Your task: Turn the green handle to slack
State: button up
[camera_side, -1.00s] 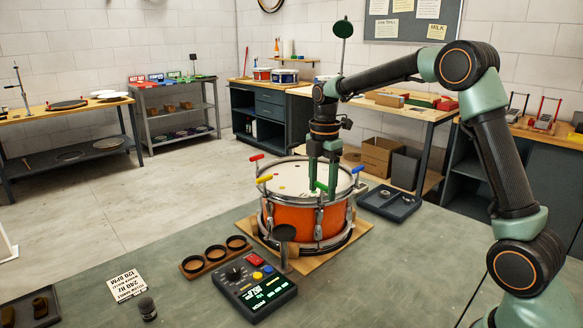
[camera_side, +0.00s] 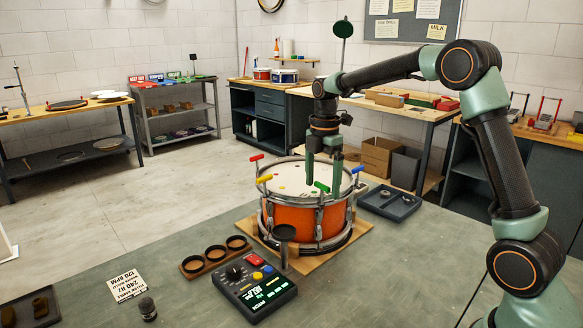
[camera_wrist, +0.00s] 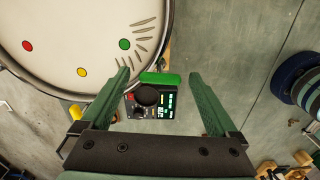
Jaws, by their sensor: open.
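The green handle (camera_side: 322,187) sits on the front rim of an orange drum (camera_side: 300,218). In the wrist view the green handle (camera_wrist: 160,78) lies crosswise between my fingers, beside the drum's edge, near a green dot (camera_wrist: 124,44) and a fan of dark tick marks (camera_wrist: 140,36) on the drumhead. My gripper (camera_side: 323,190) is open over this handle; it also shows in the wrist view (camera_wrist: 160,74) with a gap on each side of the handle. Whether the fingertips reach down to the handle's height, I cannot tell.
Red (camera_side: 256,157), yellow (camera_side: 264,179) and blue (camera_side: 358,170) handles stand around the rim. A control box (camera_side: 254,290) with a lit screen, a three-ring holder (camera_side: 215,257) and a dark tray (camera_side: 390,202) are near the drum.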

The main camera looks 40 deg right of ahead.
aim_at(322, 185)
notch_tip(322, 185, up, 11)
jog(key=shift+r, duration=0.15)
dwell(0.4)
jog(key=s+a+f+m+t, duration=0.2)
jog(key=s+a+f+m, duration=0.1)
jog(key=s+m, duration=0.5)
jog(key=s+a+f+m+t, duration=0.3)
jog(key=s+a+m, duration=0.3)
jog(key=s+m, duration=0.3)
jog(key=shift+s+f+t, duration=0.15)
jog(key=shift+t, duration=0.15)
jog(key=shift+a, duration=0.1)
